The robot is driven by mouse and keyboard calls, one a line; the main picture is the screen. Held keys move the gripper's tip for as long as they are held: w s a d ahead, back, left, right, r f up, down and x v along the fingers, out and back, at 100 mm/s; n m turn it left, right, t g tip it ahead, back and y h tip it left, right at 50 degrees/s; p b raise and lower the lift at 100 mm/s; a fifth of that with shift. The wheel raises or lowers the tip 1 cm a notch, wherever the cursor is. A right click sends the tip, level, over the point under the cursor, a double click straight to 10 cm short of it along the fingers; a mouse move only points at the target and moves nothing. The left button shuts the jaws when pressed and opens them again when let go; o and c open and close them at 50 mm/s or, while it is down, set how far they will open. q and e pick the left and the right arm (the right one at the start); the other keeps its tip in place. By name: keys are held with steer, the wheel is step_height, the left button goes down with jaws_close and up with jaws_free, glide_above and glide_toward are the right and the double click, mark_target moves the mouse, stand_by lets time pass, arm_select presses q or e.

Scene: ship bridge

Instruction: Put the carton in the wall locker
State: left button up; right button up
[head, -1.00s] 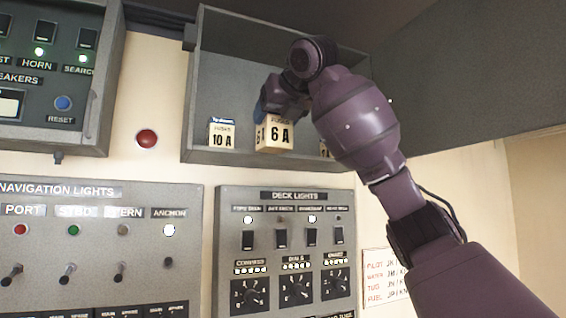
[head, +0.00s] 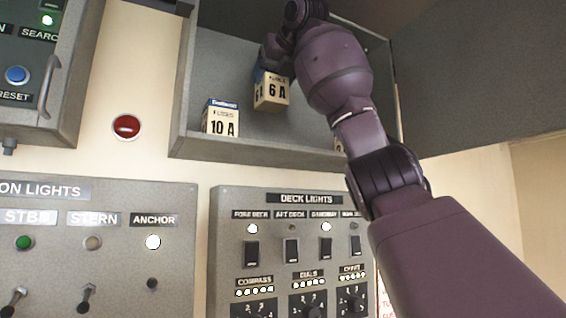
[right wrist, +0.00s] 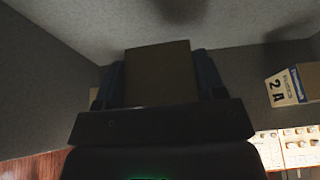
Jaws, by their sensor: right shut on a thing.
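The carton marked 6 A (head: 271,93) is cream with a dark blue top and is inside the open grey wall locker (head: 240,152). My right gripper (head: 268,68) is shut on it from behind and above, its fingers mostly hidden by the carton and arm. In the right wrist view the carton (right wrist: 160,75) is a dark block between two blue fingers (right wrist: 160,88). Whether it touches the locker floor I cannot tell. My left gripper is not in view.
A 10 A carton (head: 221,122) stands in the locker, left of the held one. A 2 A carton (right wrist: 290,87) shows at right in the wrist view. The locker door (head: 470,75) hangs open at right. Switch panels (head: 290,240) lie below.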

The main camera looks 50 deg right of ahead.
mark_target(266, 110)
steer(key=shift+w+d, duration=0.15)
steer(key=shift+w, duration=0.2)
steer(key=shift+f, duration=0.2)
steer(key=f, duration=0.4)
steer(key=shift+s, duration=0.3)
steer(key=shift+w+f, duration=0.1)
steer(key=shift+f, duration=2.55)
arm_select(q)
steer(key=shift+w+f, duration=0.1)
arm_select(e)
steer(key=shift+f, duration=0.2)
steer(key=o, duration=1.1)
